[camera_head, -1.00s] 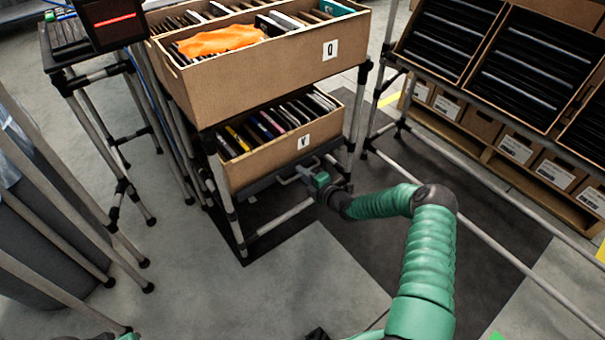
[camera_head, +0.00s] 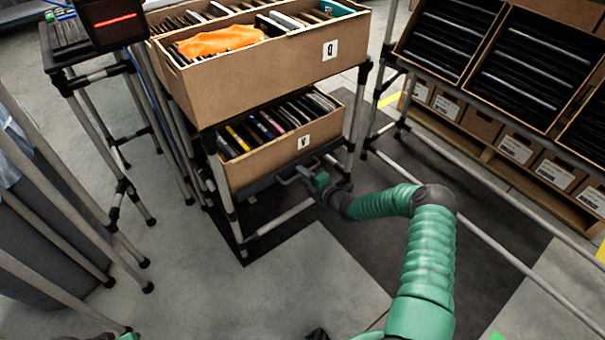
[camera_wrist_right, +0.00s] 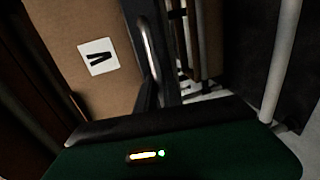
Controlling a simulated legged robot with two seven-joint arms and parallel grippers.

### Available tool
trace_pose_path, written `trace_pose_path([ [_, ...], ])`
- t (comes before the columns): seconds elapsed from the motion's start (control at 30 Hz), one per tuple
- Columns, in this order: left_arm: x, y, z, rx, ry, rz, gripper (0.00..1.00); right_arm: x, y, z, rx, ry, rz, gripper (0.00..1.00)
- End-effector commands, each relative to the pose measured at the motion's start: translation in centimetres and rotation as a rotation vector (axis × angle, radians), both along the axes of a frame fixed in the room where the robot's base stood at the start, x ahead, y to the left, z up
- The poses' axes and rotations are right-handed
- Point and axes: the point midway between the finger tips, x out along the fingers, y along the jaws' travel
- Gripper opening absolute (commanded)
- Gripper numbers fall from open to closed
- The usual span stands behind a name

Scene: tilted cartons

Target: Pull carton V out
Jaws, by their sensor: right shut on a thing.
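Carton V (camera_head: 262,160) is a brown box on the lower shelf of the rack, full of upright dark, yellow and purple items. Its white V label (camera_head: 304,142) is on the front; in the right wrist view the carton (camera_wrist_right: 80,75) fills the upper left. A metal handle (camera_head: 288,181) sticks out from the dark tray front below the carton; it also shows in the right wrist view (camera_wrist_right: 151,45). My right gripper (camera_head: 308,174) is at this handle, shut on it; its fingertips are hard to make out. My left gripper is not clearly visible.
Carton Q (camera_head: 270,62) stands on the upper shelf above, with an orange cloth (camera_head: 220,40) on it. A rack leg (camera_head: 357,105) rises close beside my right wrist. Another rack with tilted cartons (camera_head: 530,75) stands at right. The floor in front is clear.

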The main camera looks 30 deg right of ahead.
Motion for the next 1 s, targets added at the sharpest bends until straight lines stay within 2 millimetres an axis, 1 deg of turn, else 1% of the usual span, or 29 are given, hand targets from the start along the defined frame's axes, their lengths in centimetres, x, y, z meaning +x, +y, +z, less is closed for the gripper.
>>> trace_pose_path([
  [0.03, 0.0, 0.0, 0.1, 0.0, 0.0, 0.0, 0.36, -0.3, 0.1, -0.4, 0.002, 0.01, 0.002, 0.0],
  [0.17, 0.0, 0.0, 0.7, 0.0, 0.0, 0.0, 0.36, -0.9, 0.0, -0.3, -0.001, 0.012, 0.002, 0.0],
  [0.27, 0.0, 0.0, 1.7, 0.0, 0.0, 0.0, 0.36, -1.9, 0.0, -0.1, 0.0, 0.014, 0.004, 0.0],
  [0.37, 0.0, 0.0, 3.2, 0.0, 0.0, 0.0, 0.36, -3.5, -0.1, 0.2, 0.0, 0.014, 0.004, 0.0],
  [0.47, 0.0, 0.0, 4.8, 0.0, 0.0, 0.0, 0.36, -5.6, -0.2, 0.4, 0.0, 0.014, 0.005, 0.0],
  [0.57, 0.0, 0.0, 6.3, 0.0, 0.0, 0.0, 0.36, -8.2, -0.4, 0.4, 0.003, 0.013, 0.003, 0.0],
  [0.7, 0.0, 0.0, 8.0, 0.0, 0.0, 0.0, 0.36, -12.1, -0.8, 0.3, 0.005, 0.012, 0.002, 0.0],
  [0.9, 0.0, 0.0, 9.8, 0.0, 0.0, 0.0, 0.36, -17.3, -1.2, 0.1, 0.004, 0.012, 0.001, 0.0],
  [1.0, 0.0, 0.0, 10.4, 0.0, 0.0, 0.0, 0.36, -19.5, -1.3, 0.0, 0.004, 0.011, 0.002, 0.0],
])
